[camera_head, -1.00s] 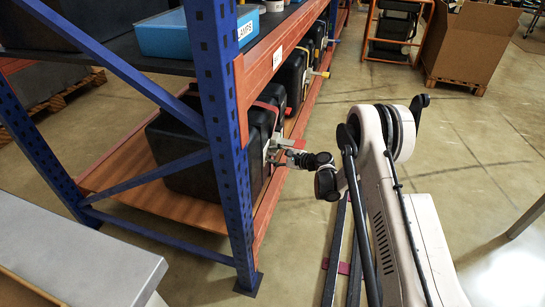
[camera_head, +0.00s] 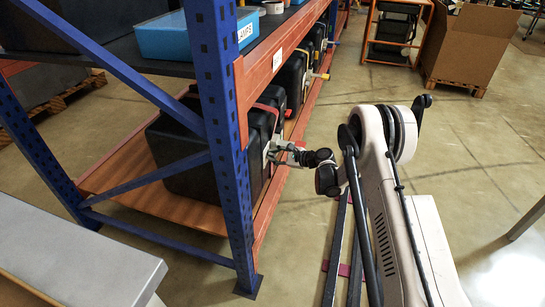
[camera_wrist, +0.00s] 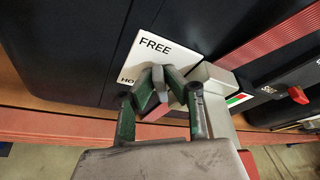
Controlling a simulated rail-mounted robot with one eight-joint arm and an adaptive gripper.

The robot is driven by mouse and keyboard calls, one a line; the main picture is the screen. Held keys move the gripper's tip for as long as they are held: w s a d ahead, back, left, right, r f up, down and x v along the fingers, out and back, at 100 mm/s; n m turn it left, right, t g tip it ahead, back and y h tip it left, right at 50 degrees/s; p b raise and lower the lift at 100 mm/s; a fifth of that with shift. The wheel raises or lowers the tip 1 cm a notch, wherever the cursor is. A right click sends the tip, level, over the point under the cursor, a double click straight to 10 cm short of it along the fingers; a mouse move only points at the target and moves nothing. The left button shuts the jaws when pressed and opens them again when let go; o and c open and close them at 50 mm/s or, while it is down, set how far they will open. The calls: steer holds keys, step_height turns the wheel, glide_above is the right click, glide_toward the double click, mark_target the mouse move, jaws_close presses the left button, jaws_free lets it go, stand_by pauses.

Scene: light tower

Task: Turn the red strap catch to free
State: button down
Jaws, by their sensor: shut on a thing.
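In the wrist view a white plate (camera_wrist: 160,52) on a black case (camera_wrist: 85,35) reads FREE, with a partly covered "HO" lower down. My gripper (camera_wrist: 160,82) is shut on the red strap catch (camera_wrist: 157,112). Only small red parts of the catch show around the green-sided fingers; the rest is hidden, so its exact angle cannot be told. In the head view my gripper (camera_head: 275,153) is at the front of the black case (camera_head: 190,150) on the lower shelf. A red strap (camera_head: 267,108) runs over that case.
A grey metal block (camera_wrist: 213,85) stands close right of my fingers. Beyond it is another red knob (camera_wrist: 298,95). The blue rack upright (camera_head: 228,140) stands left of my gripper. Further cases line the shelf. The aisle floor (camera_head: 450,140) is open to the right.

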steer(key=shift+w+r+m+g, duration=0.1)
steer(key=shift+w+m+g, duration=0.1)
steer(key=shift+m+g, duration=0.3)
steer(key=shift+w+r+m+g, duration=0.15)
steer(key=shift+m+g, duration=0.15)
steer(key=shift+m, duration=0.4)
steer(key=c, duration=1.8)
jaws_free()
